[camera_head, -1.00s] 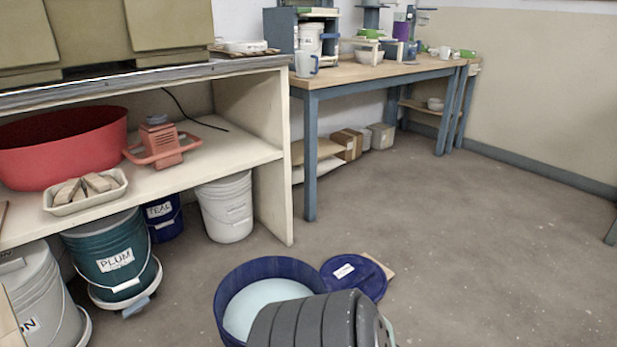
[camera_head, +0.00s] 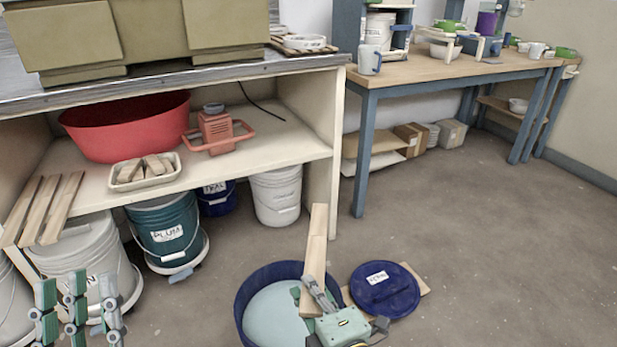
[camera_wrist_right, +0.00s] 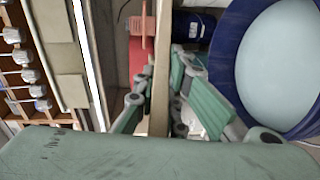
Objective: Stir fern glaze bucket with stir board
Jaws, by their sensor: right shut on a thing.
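The open dark blue bucket (camera_head: 246,318) stands on the floor and holds pale blue-green glaze (camera_head: 272,312). Its own label is not visible; the round blue lid (camera_head: 390,297) on the floor beside it has a label that seems to read FERN. My right gripper (camera_head: 318,302) is shut on the wooden stir board (camera_head: 317,240), which points up and overlaps the bucket's right side in the head view.
A shelf unit (camera_head: 240,165) stands behind, with a red basin (camera_head: 125,128), a tray of wood blocks (camera_head: 145,172) and wooden slats (camera_head: 48,210). Lidded buckets, including PLUM (camera_head: 168,232), stand under it. Floor to the right is clear.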

